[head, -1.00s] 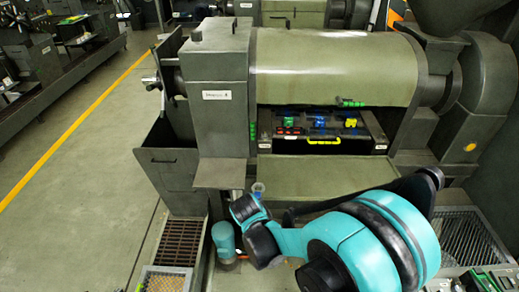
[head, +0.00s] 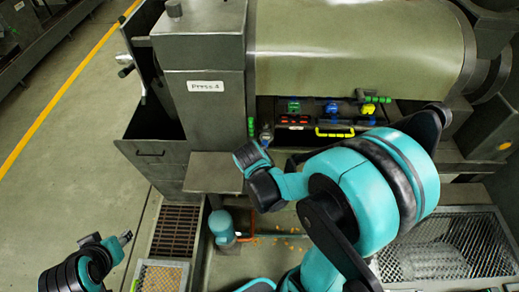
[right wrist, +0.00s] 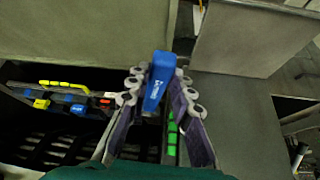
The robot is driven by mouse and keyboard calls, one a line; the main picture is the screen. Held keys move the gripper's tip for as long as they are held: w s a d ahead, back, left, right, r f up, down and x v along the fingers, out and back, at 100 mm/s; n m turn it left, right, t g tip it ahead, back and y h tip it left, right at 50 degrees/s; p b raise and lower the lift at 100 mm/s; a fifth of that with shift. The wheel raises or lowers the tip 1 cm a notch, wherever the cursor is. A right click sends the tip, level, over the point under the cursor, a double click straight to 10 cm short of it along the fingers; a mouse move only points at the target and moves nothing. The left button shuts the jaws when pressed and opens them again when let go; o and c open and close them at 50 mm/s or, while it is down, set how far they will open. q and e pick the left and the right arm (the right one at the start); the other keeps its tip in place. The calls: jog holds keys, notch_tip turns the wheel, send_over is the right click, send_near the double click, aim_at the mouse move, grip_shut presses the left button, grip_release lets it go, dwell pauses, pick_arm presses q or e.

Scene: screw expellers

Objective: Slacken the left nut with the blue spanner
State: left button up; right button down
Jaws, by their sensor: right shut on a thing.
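The blue spanner (right wrist: 157,85) is held between the fingers of my right gripper (right wrist: 152,95); its blue face fills the middle of the right wrist view. In the head view my right gripper (head: 266,136) is in front of the press opening, mostly hidden by its own wrist, with a bit of blue at its tip. A green ribbed piece (head: 251,127) is on the left edge of the opening, and another (head: 375,99) is at its upper right. I cannot tell which part is the left nut. My left gripper (head: 126,238) is low at the left, away from the machine, its jaws unclear.
Inside the opening are green (head: 293,107), blue (head: 331,108) and yellow (head: 368,109) pieces and a yellow handle (head: 334,132). The press cover (head: 360,50) is above. A grey ledge (head: 213,173) juts out at left. A floor grate (head: 176,230) lies below.

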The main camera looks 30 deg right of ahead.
jog(key=shift+r, duration=0.15)
jog(key=shift+w, duration=0.2)
jog(key=shift+w+d+f, duration=0.25)
jog(key=shift+w+d, duration=0.45)
jog(key=shift+w, duration=0.3)
jog(key=shift+w+d+b, duration=0.3)
jog(key=shift+w+d, duration=0.2)
jog(key=shift+w, duration=0.35)
pick_arm(q)
jog(key=shift+s+a+f+b, duration=0.1)
jog(key=shift+s+f+b, duration=0.05)
jog(key=shift+f+b, duration=0.4)
jog(key=shift+s+a+f+b, duration=0.1)
jog(key=shift+f+b, duration=0.25)
jog(key=shift+f, duration=0.25)
pick_arm(e)
jog(key=w+d+f, duration=0.2)
jog(key=w+d, duration=0.1)
jog(key=w, duration=0.2)
jog(key=shift+w+d+f, duration=0.25)
jog(key=shift+w+d, duration=0.05)
jog(key=shift+w, duration=0.1)
pick_arm(q)
jog(key=shift+f+b, duration=1.5)
jog(key=shift+f, duration=0.05)
pick_arm(e)
jog(key=shift+f, duration=1.35)
